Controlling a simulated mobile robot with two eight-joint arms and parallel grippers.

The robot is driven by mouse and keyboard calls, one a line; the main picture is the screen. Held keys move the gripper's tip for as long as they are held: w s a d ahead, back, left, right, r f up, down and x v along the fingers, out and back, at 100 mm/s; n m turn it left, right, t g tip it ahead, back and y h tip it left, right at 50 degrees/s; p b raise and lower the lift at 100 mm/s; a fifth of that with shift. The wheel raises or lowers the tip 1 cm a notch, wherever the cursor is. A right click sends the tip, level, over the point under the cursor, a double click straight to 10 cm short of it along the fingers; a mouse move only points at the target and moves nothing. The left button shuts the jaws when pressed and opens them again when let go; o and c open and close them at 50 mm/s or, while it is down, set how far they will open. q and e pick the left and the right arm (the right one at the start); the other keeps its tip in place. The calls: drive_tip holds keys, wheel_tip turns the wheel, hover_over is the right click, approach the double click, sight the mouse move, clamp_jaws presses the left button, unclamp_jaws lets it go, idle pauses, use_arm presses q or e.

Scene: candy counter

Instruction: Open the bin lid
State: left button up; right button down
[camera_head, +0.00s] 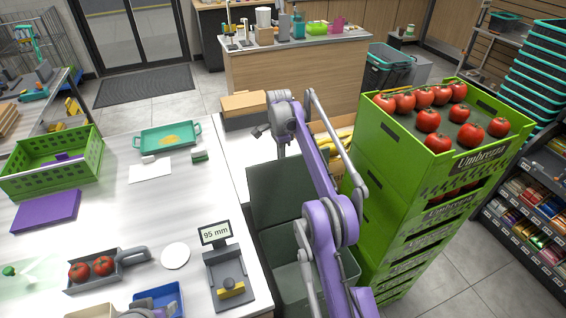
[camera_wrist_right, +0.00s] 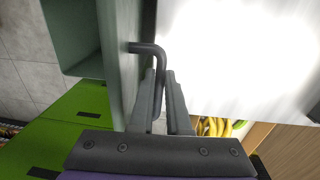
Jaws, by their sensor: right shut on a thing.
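The bin (camera_head: 350,262) is a dark grey-green box in the gap between the white counter and the stacked green crates. Its lid (camera_head: 275,190) stands raised, roughly upright, at the bin's far side, and the inside of the bin shows in front of it. In the right wrist view the lid (camera_wrist_right: 122,50) is seen almost edge-on, with a dark bent bar handle (camera_wrist_right: 147,48) on it. My right gripper (camera_wrist_right: 161,78) is shut on this handle. In the head view, my right arm hides part of the lid and bin.
Green crates (camera_head: 385,190) of tomatoes stand close to the right of the bin. Bananas (camera_head: 338,146) lie in a box behind the lid.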

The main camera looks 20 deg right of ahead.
drive_tip(key=shift+w, duration=0.2)
idle(0.4)
drive_tip(key=c, duration=0.9)
unclamp_jaws()
drive_tip(key=shift+s, duration=0.2)
